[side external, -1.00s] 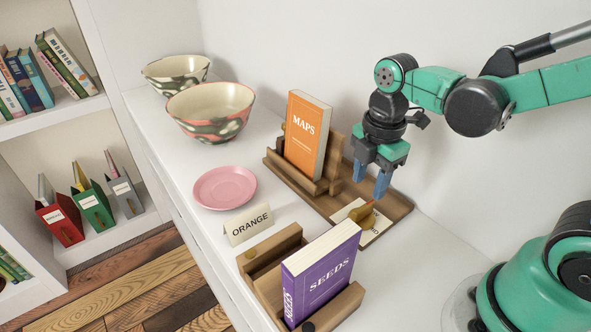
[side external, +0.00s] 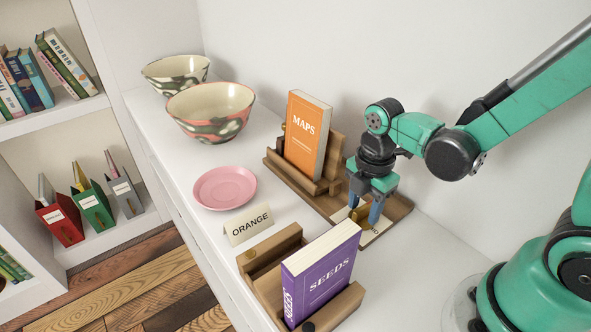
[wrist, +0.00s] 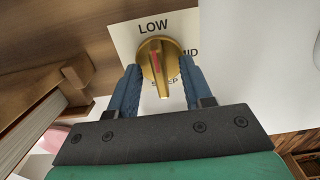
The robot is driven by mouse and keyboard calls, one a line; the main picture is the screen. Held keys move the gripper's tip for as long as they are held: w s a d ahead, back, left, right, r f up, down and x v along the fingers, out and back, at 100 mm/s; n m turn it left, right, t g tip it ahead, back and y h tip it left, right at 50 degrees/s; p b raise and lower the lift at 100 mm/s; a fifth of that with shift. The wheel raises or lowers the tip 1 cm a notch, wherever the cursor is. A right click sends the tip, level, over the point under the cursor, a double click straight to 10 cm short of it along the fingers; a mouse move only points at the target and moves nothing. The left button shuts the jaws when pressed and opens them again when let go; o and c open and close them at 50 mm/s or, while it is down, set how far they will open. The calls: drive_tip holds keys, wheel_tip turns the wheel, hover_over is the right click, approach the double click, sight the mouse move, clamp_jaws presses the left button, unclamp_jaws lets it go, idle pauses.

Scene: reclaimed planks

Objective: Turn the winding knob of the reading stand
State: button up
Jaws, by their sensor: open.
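The winding knob is brass-coloured with a raised grip bar and a red mark (wrist: 158,62). It sits on a white card (wrist: 122,38) with LOW above it and MID at its right; a third word below is partly covered. The red mark lies toward LOW. The reading stand (side external: 401,206) is dark wood and holds an orange MAPS book (side external: 305,135). My gripper (wrist: 159,70) is open, its blue fingers on either side of the knob; contact cannot be told. In the side view my gripper (side external: 364,212) points down over the card.
A second wooden stand (side external: 262,262) with a purple SEEDS book (side external: 322,275) stands in front. An ORANGE sign (side external: 249,224), a pink plate (side external: 224,187) and two patterned bowls (side external: 210,112) lie to the left. White shelf top is clear at the right.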

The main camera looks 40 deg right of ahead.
drive_tip(key=shift+c, duration=0.2)
clamp_jaws()
drive_tip(key=m, duration=0.4)
drive_tip(key=shift+m, duration=0.3)
drive_tip(key=m, duration=0.4)
drive_tip(key=shift+m, duration=0.3)
drive_tip(key=m, duration=0.4)
drive_tip(key=shift+m, duration=2.3)
